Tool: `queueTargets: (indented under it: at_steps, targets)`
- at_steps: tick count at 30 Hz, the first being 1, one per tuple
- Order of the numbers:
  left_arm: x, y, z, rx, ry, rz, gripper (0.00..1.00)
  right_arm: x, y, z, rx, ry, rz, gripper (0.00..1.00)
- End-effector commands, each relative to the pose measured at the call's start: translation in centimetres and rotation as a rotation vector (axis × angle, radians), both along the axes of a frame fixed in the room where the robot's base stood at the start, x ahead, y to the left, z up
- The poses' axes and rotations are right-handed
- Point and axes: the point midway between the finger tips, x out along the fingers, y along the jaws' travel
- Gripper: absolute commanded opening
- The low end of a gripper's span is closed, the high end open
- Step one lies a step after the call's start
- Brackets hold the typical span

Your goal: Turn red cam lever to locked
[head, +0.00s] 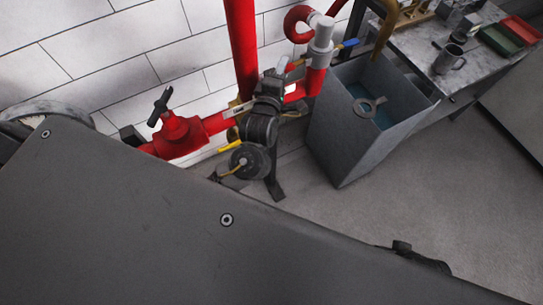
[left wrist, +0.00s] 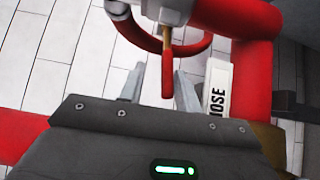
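The red cam lever (left wrist: 167,75) shows in the left wrist view as a red grip on a brass-coloured stem, hanging below a red and light-grey pipe fitting. My left gripper (left wrist: 160,80) is open, with one finger on each side of the lever. The right-hand finger is very near the grip; whether it touches, I cannot tell. In the head view my left gripper (head: 281,72) is at the pipework below the white fitting, and it largely hides the lever. My right gripper is not in view.
A white label reading HOSE (left wrist: 219,90) is right of the lever. A red valve with a black handle (head: 174,130) stands left. A grey water tank (head: 345,150) is right, beside a bench with a metal mug (head: 449,59). A blue handle (head: 348,43) is nearby. Floor at right is clear.

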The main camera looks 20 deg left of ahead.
Motion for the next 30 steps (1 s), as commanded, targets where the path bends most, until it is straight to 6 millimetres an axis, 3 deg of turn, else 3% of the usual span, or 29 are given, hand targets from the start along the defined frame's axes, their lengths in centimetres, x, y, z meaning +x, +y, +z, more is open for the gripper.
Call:
queueTargets:
  at_steps: [1, 3, 17, 30]
  targets:
    - [-0.6, 0.0, 0.9, 0.009, 0.012, -0.002, 0.33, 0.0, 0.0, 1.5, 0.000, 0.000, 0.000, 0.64]
    - [-2.1, -0.1, -0.5, 0.000, 0.008, -0.001, 0.33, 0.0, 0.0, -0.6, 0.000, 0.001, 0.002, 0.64]
    - [-11.6, -0.4, -0.4, -0.002, 0.008, 0.012, 0.33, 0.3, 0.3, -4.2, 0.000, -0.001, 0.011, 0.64]
    - [-9.3, -2.3, -9.3, 0.318, 0.141, -0.046, 0.33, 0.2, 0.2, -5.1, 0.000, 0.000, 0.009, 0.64]
